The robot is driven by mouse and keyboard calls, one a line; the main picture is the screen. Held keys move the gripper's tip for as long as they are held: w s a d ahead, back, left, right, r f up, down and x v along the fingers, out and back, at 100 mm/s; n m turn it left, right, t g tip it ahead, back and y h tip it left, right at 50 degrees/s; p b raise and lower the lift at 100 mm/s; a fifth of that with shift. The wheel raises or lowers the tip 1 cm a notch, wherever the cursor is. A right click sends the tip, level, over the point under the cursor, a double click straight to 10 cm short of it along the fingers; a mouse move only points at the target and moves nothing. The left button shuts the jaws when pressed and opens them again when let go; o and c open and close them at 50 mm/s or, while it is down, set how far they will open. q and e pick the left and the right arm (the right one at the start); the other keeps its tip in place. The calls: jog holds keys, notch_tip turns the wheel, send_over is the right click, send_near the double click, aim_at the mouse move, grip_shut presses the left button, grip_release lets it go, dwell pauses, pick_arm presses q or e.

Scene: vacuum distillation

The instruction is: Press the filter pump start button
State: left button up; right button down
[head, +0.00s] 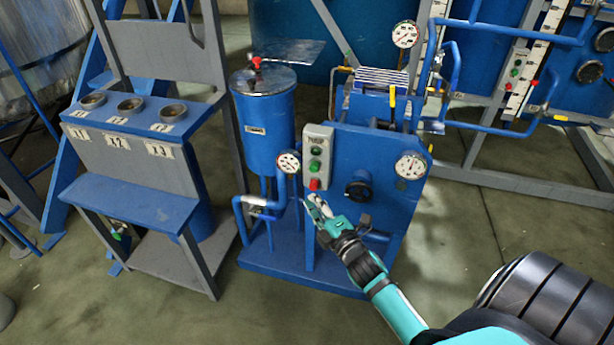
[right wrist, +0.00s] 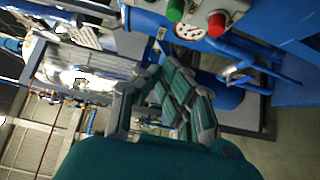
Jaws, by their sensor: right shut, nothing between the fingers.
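The filter pump (head: 382,160) is a blue unit with a grey button box (head: 325,134) on its left front edge. The box has a green button (head: 315,165) and a red button (head: 314,184) below it. In the right wrist view the green button (right wrist: 175,9) and red button (right wrist: 217,22) show at the top edge. My right gripper (head: 318,206) is shut and empty, just below the red button in the picture; contact cannot be told. Its fingers show in the right wrist view (right wrist: 170,98). My left gripper is not in view.
A round gauge (head: 289,162) sits left of the box, and another gauge (head: 410,165) is on the pump's right. A blue cylinder (head: 266,125) stands to the left. A grey and blue cup stand (head: 140,135) is further left. Open floor (head: 300,315) lies in front.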

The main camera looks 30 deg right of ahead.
aim_at(314, 167)
jog(key=w+d, duration=0.3)
jog(key=w, duration=0.6)
jog(key=shift+d+p, duration=0.25)
jog(key=shift+p, duration=0.1)
